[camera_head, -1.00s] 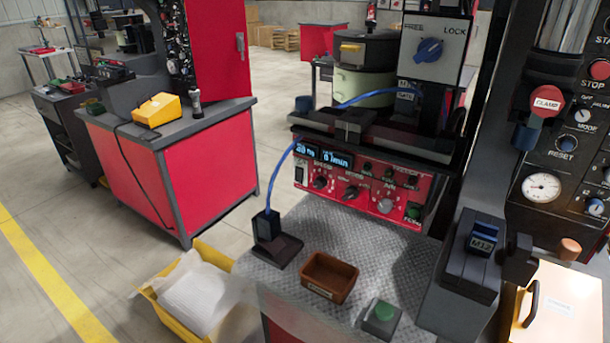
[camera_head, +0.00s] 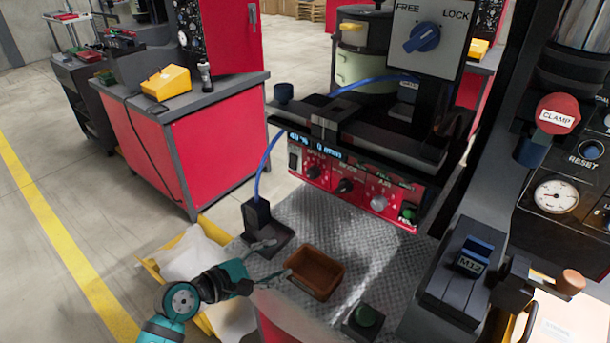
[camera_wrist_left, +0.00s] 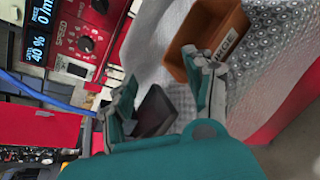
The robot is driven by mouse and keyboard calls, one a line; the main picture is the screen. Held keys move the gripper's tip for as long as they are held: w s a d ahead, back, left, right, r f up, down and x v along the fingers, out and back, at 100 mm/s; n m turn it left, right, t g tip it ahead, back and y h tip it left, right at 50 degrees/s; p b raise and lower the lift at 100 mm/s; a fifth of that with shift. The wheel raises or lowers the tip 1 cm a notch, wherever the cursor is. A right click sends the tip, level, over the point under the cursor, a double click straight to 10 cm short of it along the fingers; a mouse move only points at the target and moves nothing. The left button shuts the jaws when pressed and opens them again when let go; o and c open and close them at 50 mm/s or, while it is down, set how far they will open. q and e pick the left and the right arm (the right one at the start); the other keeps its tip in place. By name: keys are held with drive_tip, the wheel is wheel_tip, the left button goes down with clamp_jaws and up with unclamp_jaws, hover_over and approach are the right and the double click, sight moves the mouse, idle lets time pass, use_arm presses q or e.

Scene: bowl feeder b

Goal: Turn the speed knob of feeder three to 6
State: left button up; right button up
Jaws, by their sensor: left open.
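The feeder's red control panel (camera_head: 325,178) shows a row of dark and grey knobs under a blue-lit display (camera_head: 315,147). The wrist view display (camera_wrist_left: 38,45) reads 40 %. My left gripper (camera_head: 278,260) is open and empty, low in front of the panel, left of the brown tray. Its spread fingers also show in the wrist view (camera_wrist_left: 165,78). My right gripper is not visible.
A brown tray (camera_head: 333,293) and a black cable stand (camera_head: 262,232) sit on the metal plate near my left gripper. A blue cable (camera_head: 262,165) runs up beside the panel's left end.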

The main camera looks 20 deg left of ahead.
sight(311, 174)
use_arm(q)
drive_tip(key=w+a+r+n+t, duration=0.45)
drive_tip(key=r+n, duration=0.35)
drive_tip(key=n, duration=0.2)
drive_tip(key=shift+m, duration=0.3)
drive_tip(key=x, duration=1.1)
drive_tip(key=p+x, duration=0.1)
drive_tip(key=x, duration=0.5)
drive_tip(key=shift+w+a+f, duration=0.2)
drive_tip(key=shift+a, duration=0.2)
clamp_jaws()
